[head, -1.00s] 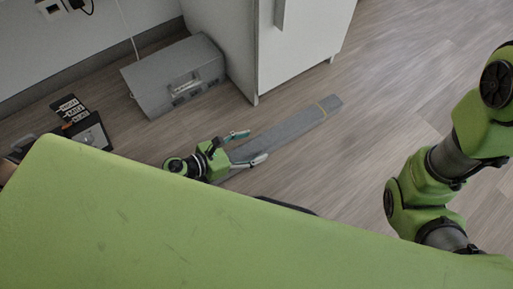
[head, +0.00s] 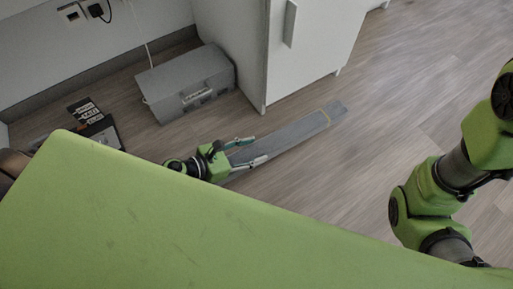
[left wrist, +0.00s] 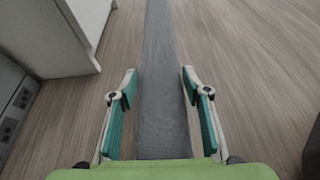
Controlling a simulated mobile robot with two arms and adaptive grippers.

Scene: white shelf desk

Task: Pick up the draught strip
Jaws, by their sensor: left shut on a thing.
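The draught strip (head: 290,132) is a long, flat grey strip with a thin yellowish band near its far end. It stretches across the wooden floor from my left gripper toward the upper right in the head view, and it looks slightly bowed. In the left wrist view the strip (left wrist: 165,50) runs straight away between the fingers (left wrist: 160,86). Its near end is hidden by the gripper body. My right gripper is out of view.
A grey toolbox (head: 187,82) stands by the wall, left of a white cabinet (head: 315,50). The cabinet's corner is near the strip's left side. Dark boxes (head: 95,120) lie at the far left. The floor (head: 400,100) right of the strip is clear.

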